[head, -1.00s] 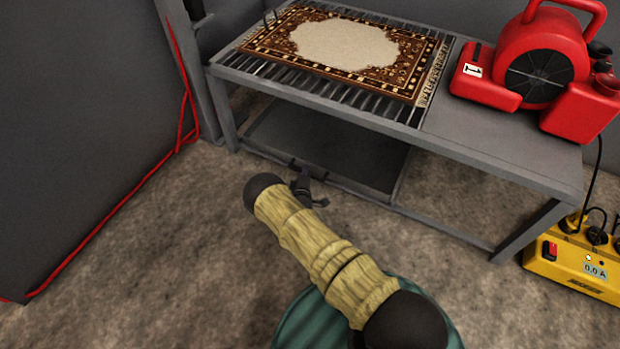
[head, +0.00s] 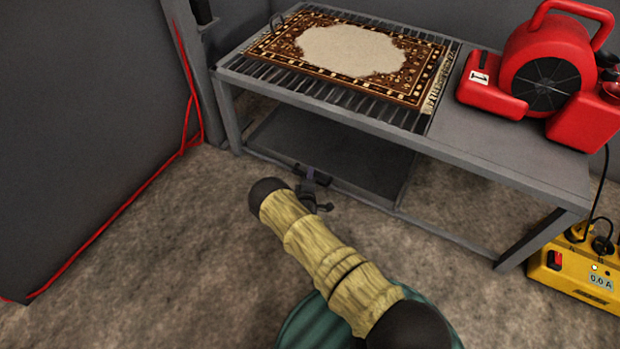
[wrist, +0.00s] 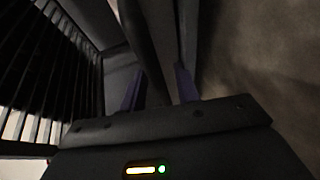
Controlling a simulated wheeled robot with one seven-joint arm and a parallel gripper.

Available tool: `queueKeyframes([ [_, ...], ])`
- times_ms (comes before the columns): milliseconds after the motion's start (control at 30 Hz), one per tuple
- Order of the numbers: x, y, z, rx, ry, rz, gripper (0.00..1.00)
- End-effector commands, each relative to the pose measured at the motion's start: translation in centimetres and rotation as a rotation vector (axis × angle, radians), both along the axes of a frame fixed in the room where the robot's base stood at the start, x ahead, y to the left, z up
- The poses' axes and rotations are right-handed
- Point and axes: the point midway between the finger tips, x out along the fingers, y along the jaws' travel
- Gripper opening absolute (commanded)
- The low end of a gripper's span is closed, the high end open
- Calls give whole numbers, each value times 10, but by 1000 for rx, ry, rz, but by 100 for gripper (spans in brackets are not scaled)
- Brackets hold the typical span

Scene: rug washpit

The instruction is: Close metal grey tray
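The metal grey tray (head: 345,150) is a wide, flat, dark panel low under the grey rack table in the head view. Its front edge lies near the table's lower front bar. My gripper (head: 313,180) is at the middle of that front edge, with my arm reaching from below. In the wrist view, the two fingers of my gripper (wrist: 158,90) stand apart, with a dark bar running between them. The bar looks like the tray's front or handle, but contact with the fingers is unclear. The tray's rear is hidden under the rack.
The rack table (head: 490,150) carries a patterned rug (head: 350,50) and a red blower (head: 545,75). A yellow power box (head: 575,270) stands on the floor at right. A dark wall panel with a red cable (head: 110,215) is at left.

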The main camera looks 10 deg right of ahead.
Motion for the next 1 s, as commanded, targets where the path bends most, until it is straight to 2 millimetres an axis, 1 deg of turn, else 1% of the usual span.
queueKeyframes([
  [33,2,0,3,0,-6,0,34],
  [533,1,1,1,1,-2,2,34],
  [667,-3,2,2,0,0,2,34],
  [767,-11,4,5,0,0,3,34],
  [867,-25,7,9,-1,2,2,34],
  [1000,-51,14,15,0,2,4,34],
])
